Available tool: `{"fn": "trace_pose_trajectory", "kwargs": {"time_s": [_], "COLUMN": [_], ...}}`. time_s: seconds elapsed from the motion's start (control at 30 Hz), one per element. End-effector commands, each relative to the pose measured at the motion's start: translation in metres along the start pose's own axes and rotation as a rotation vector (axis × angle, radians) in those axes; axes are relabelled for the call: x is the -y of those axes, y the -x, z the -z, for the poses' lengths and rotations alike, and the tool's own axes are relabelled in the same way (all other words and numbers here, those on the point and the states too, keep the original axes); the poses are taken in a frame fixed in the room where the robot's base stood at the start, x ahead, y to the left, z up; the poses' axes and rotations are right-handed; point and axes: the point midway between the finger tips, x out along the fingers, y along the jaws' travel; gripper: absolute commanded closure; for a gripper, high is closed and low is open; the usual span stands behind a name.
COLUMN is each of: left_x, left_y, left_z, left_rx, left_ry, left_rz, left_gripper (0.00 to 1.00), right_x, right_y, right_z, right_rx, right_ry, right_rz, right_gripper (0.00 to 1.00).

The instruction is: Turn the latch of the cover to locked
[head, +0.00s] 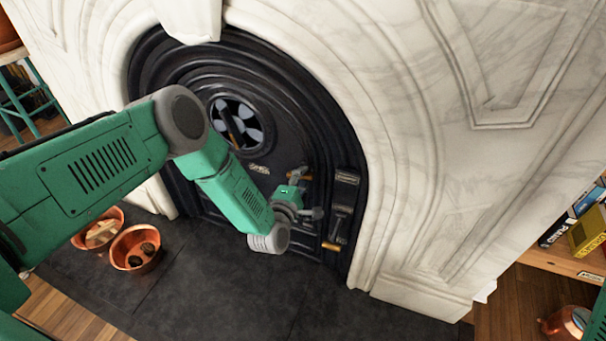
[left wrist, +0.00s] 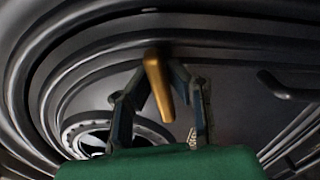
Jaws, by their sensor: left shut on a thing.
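The black arched cover (head: 275,110) fills the fireplace opening in the head view. Its latch has a wooden-brown handle (head: 301,174) on the lower right part of the cover. My left gripper (head: 297,181) is at this handle, and my arm comes in from the left. In the left wrist view the latch handle (left wrist: 158,85) stands between the two fingers of my left gripper (left wrist: 166,80), which is shut on it. The handle is slightly tilted there. The latch's base is partly hidden by the gripper. My right gripper is out of view.
A round vent (head: 236,122) is on the cover, left of the latch. A second dark fitting with an orange-brown end (head: 331,247) is at the lower right. Copper bowls (head: 136,249) stand on the dark hearth (head: 240,300). White marble (head: 400,150) surrounds the cover.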

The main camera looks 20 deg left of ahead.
Motion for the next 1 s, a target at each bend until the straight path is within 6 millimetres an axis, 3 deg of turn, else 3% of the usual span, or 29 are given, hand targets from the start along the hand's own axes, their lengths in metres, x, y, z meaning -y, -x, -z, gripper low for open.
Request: {"fn": "trace_pose_trajectory", "kwargs": {"time_s": [0.4,1.0], "left_x": [-0.0035,-0.0040], "left_y": [-0.0028,-0.0032], "left_z": [-0.0010,0.0001], "left_rx": [0.001,-0.001], "left_ry": [-0.226,-0.273], "left_rz": [-0.013,-0.016], "left_gripper": [1.00,1.00], "right_x": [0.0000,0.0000], "right_y": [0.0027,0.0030], "right_z": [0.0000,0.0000], "right_rx": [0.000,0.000], "right_ry": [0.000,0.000], "right_rz": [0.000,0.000], "right_gripper": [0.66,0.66]}}
